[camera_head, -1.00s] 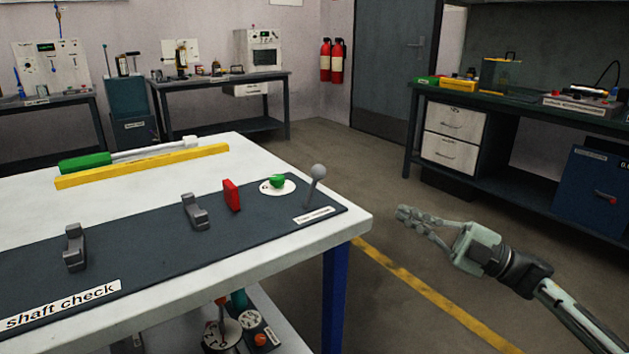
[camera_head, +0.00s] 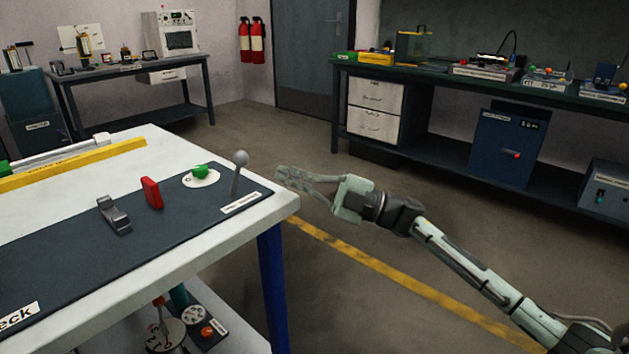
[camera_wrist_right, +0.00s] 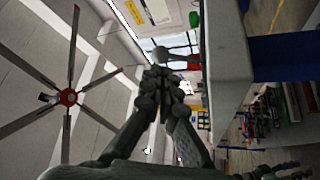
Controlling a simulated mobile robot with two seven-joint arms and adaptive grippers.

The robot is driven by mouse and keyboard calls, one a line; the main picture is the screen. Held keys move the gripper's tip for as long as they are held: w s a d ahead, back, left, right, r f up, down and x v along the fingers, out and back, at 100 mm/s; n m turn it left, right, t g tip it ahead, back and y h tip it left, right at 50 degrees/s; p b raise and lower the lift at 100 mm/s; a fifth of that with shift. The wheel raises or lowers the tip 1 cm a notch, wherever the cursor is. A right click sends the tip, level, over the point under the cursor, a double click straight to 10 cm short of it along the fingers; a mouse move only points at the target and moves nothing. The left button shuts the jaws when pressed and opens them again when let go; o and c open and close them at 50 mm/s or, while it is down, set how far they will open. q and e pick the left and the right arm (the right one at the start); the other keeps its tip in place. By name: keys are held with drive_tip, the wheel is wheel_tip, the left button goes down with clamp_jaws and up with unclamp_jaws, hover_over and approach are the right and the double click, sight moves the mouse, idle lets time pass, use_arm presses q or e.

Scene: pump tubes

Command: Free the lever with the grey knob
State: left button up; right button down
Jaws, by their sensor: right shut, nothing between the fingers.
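The lever with the grey knob (camera_head: 239,160) stands upright at the right end of the dark panel (camera_head: 150,218) on the white table. Its grey ball knob also shows in the right wrist view (camera_wrist_right: 160,54), just beyond my fingertips. My right gripper (camera_head: 283,177) is shut and empty. In the head view it is to the right of the knob, with a gap between them, beyond the table's corner. In the right wrist view its fingertips (camera_wrist_right: 161,78) meet. My left gripper is not in view.
A green knob (camera_head: 200,171) on a white disc, a red block (camera_head: 151,192) and a grey clamp (camera_head: 114,214) stand on the panel left of the lever. A yellow bar (camera_head: 75,163) lies behind. The floor right of the table is clear.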

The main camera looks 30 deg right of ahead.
sight(247, 161)
drive_tip(key=x, duration=0.5)
drive_tip(key=shift+a+p, duration=0.1)
drive_tip(key=shift+p, duration=0.25)
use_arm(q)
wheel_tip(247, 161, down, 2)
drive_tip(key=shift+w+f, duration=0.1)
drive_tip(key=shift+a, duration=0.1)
use_arm(e)
drive_tip(key=shift+r, duration=0.15)
drive_tip(key=shift+a+r+n, duration=0.1)
drive_tip(key=shift+a+n, duration=0.05)
drive_tip(key=shift+n, duration=0.25)
use_arm(q)
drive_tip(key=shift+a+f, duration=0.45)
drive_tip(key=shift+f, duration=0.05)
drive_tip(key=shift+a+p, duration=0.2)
drive_tip(key=shift+p, duration=0.15)
use_arm(e)
drive_tip(key=shift+a+r+n+g, duration=0.1)
drive_tip(key=shift+n+g, duration=0.2)
drive_tip(key=shift+g, duration=0.1)
